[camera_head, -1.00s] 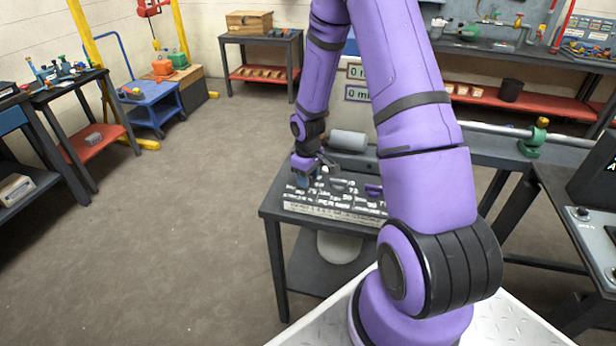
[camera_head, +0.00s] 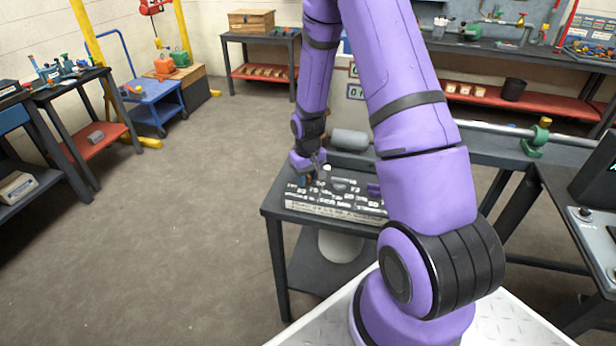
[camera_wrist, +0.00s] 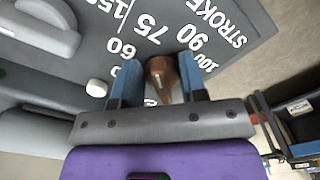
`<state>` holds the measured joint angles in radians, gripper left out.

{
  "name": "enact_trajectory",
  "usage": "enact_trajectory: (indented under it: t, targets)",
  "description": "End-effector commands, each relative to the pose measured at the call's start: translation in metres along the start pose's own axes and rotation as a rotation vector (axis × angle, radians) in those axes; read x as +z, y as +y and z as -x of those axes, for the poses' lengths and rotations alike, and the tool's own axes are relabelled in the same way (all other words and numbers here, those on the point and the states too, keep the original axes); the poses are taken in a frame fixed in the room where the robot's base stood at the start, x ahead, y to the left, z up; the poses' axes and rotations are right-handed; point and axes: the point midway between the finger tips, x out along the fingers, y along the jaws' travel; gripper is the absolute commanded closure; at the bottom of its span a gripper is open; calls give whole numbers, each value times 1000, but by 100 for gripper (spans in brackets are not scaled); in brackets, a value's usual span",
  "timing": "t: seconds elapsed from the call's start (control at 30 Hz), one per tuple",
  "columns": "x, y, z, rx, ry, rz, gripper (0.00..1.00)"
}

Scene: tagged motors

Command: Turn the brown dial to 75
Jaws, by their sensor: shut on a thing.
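The brown dial (camera_wrist: 161,76) sits on a grey panel (camera_wrist: 95,45) with white numbers in the wrist view. My gripper (camera_wrist: 157,82) is shut on the dial, with one blue finger on each side. The printed 75 (camera_wrist: 149,29) lies just beyond the dial, with 60 and 90 to either side and the word STROKE further right. I cannot tell which number the dial points to. In the head view my gripper (camera_head: 311,179) is at the left end of the panel, and the dial is too small to make out there.
A white knob (camera_wrist: 96,88) and a grey raised handle (camera_wrist: 48,22) are left of my gripper in the wrist view. In the head view, a grey cylinder (camera_head: 350,139) lies behind the panel on the dark bench (camera_head: 280,200). Open floor is to the left.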

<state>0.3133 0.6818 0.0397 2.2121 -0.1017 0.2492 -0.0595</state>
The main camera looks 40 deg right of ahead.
Motion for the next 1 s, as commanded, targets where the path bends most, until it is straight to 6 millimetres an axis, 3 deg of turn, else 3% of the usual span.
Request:
enact_trajectory:
  t: [0.23, 0.27, 0.33, 0.73, 1.0]
  targets:
    - [0, 0, 0, 0, 1, 1, 84]
    - [0, 0, 0, 0, 1, 1, 54]
    - [0, 0, 0, 0, 1, 1, 38]
    - [0, 0, 6, 0, 1, 1, 37]
    - [-1, 0, 45, 1, 4, 2, 37]
